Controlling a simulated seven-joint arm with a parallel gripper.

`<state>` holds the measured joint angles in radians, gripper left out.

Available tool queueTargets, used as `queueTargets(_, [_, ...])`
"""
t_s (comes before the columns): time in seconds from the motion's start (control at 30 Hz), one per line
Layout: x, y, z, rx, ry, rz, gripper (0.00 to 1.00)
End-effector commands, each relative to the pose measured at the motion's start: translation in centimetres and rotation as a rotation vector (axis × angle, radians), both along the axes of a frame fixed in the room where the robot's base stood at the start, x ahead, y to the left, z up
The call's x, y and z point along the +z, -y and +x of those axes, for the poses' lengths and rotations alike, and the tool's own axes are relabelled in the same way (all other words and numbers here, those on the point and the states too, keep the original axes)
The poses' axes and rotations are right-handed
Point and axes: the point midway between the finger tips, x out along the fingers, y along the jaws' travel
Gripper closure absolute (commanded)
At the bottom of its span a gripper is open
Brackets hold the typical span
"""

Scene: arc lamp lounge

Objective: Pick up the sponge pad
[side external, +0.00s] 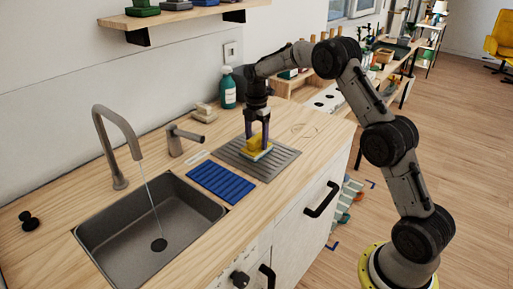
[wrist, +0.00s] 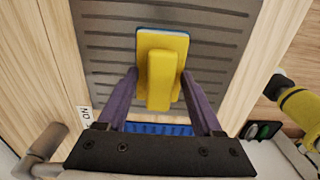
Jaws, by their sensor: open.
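The sponge pad (wrist: 179,41) is yellow with a raised yellow grip block on top and a thin blue-white layer showing at its edge. It lies on the grey ribbed drainboard, and it also shows in the side external view (side external: 254,146). My gripper (wrist: 160,75) points down over it with its two purple fingers apart, one on either side of the raised block. In the side external view my gripper (side external: 257,140) is low at the pad. I cannot tell whether the fingertips touch it.
The drainboard (side external: 283,161) is set in the wooden counter. A blue ribbed mat (side external: 220,182) lies beside it, and the sink (side external: 110,222) with running water is further left. A tap-like grey fixture (side external: 178,143), a green bottle (side external: 228,92) and stacked blocks (side external: 204,112) stand behind.

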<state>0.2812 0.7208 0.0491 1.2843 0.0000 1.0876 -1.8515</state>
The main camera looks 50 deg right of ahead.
Motion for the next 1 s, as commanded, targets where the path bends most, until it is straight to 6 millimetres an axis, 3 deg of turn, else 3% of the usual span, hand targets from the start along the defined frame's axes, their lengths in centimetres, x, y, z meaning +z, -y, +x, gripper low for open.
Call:
queueTargets(0.17, [-0.01,0.02,0.00,0.000,0.000,0.000,0.32])
queueTargets(0.5, [0.03,0.02,0.01,0.000,0.000,0.000,0.92])
queueTargets(0.57, [0.04,0.02,0.01,0.000,0.000,0.000,1.00])
queueTargets(1.0, [0.34,0.03,0.05,0.000,0.002,-0.001,1.00])
